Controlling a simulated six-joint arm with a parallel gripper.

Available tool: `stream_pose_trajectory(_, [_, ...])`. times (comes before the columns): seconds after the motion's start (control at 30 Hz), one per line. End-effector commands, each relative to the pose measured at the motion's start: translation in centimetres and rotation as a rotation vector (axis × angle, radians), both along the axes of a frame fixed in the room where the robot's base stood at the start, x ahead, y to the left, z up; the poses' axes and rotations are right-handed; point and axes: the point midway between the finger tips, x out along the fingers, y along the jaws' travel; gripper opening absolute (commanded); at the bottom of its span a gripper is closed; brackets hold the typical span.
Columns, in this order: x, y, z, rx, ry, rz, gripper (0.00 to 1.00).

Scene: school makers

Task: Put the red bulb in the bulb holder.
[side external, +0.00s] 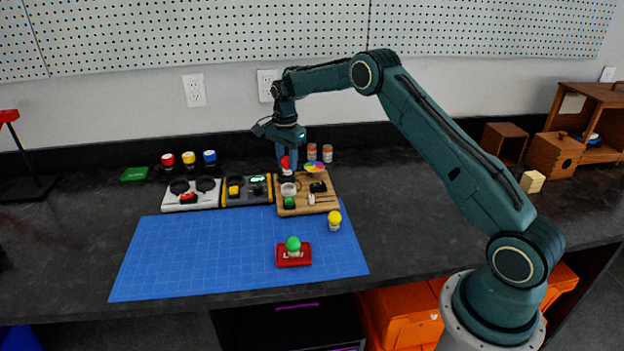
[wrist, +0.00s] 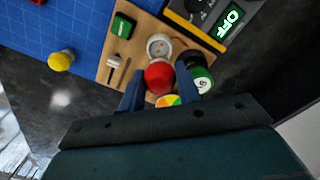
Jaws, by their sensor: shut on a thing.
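My gripper (side external: 287,158) is shut on the red bulb (side external: 286,163), holding it with its pale base downward above the wooden board (side external: 327,205). The bulb holder (side external: 289,189), a pale round socket, sits on that board, just below and in front of the bulb in the side view. In the wrist view, the red bulb (wrist: 158,78) is between the two blue fingers of my gripper (wrist: 160,84). The holder (wrist: 159,46) shows just beyond it, its ring partly covered by the bulb. The bulb looks apart from the holder.
The board also carries a green block (side external: 289,202), a small switch (side external: 311,199), a black part (side external: 318,187) and a coloured disc (side external: 315,168). A yellow bulb (side external: 334,220) stands right of it. A green bulb (side external: 293,243) sits on a red block. The blue mat (side external: 200,255) is mostly clear.

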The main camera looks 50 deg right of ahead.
Motion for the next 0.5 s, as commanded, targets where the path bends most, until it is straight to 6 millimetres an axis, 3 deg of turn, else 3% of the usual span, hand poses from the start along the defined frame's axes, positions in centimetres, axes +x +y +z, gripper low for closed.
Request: stream_pose_trajectory(0.5, [-0.1,0.0,-3.8,0.001,0.003,0.000,0.11])
